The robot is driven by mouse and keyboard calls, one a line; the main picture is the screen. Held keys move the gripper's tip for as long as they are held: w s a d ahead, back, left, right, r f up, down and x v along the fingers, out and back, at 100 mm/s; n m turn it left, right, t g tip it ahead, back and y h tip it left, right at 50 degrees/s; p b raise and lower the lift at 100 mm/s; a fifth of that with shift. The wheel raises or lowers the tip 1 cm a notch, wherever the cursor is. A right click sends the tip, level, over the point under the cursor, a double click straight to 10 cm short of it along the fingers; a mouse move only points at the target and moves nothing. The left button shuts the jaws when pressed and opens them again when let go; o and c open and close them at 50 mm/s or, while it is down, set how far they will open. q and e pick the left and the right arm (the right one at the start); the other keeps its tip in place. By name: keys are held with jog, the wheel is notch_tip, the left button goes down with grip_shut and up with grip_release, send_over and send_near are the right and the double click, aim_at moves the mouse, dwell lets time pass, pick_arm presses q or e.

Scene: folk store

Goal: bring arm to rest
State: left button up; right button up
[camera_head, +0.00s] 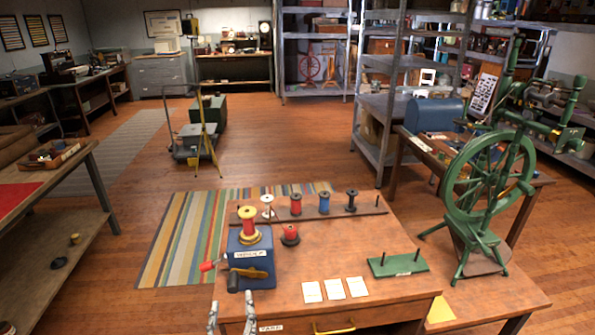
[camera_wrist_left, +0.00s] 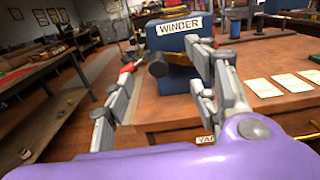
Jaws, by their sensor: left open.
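My left gripper (camera_head: 231,314) is open and empty at the near edge of the wooden table (camera_head: 355,230), at the bottom of the head view. In the left wrist view its two fingers (camera_wrist_left: 165,100) are spread apart, in front of the blue winder box (camera_wrist_left: 178,42). The fingers look apart from the winder, though the gap is hard to judge. My right gripper is in neither view.
A wooden rack (camera_head: 330,211) with several thread spools lies along the table's back. Three white cards (camera_head: 334,289) and a green peg base (camera_head: 398,265) lie to the right. A green spinning wheel (camera_head: 490,185) stands right of the table.

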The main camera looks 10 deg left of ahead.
pick_arm(q)
jog(key=s+d+f+n+g+h, duration=0.1)
jog(key=s+f+n+g+h, duration=0.1)
jog(key=f+n, duration=0.5)
jog(key=s+d+f+n+g+h, duration=0.1)
jog(key=s+f+n+g, duration=0.25)
jog(key=n, duration=0.65)
jog(key=s+d+f+n+g+h, duration=0.1)
jog(key=s+f+n, duration=0.3)
jog(key=s+n, duration=0.3)
jog(key=s+f+n+g+h, duration=0.1)
jog(key=s+f+n+g, duration=0.1)
jog(key=s+f+n, duration=0.3)
jog(key=s+n, duration=0.3)
jog(key=s, duration=0.1)
jog(key=shift+s+d, duration=0.35)
